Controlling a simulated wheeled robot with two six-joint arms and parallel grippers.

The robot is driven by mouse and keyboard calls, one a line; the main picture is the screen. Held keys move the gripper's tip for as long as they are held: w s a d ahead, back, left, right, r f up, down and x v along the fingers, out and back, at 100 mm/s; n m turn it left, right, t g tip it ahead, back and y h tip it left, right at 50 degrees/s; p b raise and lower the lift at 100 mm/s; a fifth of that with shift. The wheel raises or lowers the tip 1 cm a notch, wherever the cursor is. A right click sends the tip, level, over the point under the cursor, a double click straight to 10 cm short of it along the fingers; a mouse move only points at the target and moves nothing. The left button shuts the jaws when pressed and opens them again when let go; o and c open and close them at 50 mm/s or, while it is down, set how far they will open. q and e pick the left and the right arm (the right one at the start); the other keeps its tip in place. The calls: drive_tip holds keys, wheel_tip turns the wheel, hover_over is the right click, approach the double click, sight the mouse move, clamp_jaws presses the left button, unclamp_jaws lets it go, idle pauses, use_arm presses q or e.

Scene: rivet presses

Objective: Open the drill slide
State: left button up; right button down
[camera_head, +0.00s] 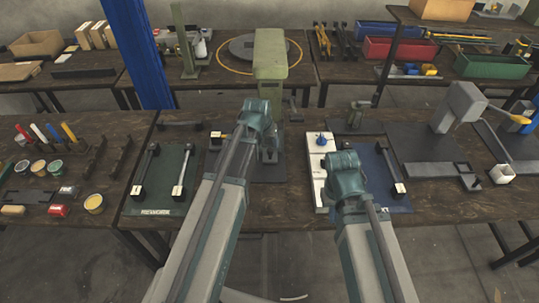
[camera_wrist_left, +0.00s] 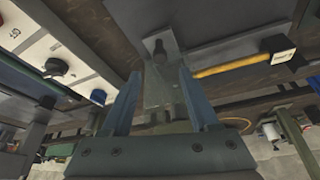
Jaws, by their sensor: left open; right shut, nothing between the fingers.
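A green press (camera_head: 270,55) stands upright at the middle of the near bench. I cannot tell for sure which part is the drill slide. My left arm reaches up to the press, and its wrist hides the fingers in the head view. In the left wrist view my left gripper (camera_wrist_left: 158,100) is open. A grey metal bracket (camera_wrist_left: 162,70) with a dark round pin shows beyond and between its fingers; I cannot tell whether they touch. A yellow handle (camera_wrist_left: 225,67) with a white-labelled end lies beside the bracket. My right arm ends near the white panel, its fingers hidden.
A white panel (camera_head: 317,180) with a blue knob lies right of the press, and also shows in the left wrist view (camera_wrist_left: 30,45). A green mat (camera_head: 150,195) with rods lies left. A grey machine (camera_head: 461,104) with a yellow handle stands right.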

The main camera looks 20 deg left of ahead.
sight(270, 150)
use_arm(q)
drive_tip(key=b+x, duration=0.5)
drive_tip(key=x, duration=0.2)
drive_tip(key=shift+f+b, duration=0.15)
drive_tip(key=shift+b, duration=0.2)
clamp_jaws()
idle(1.0)
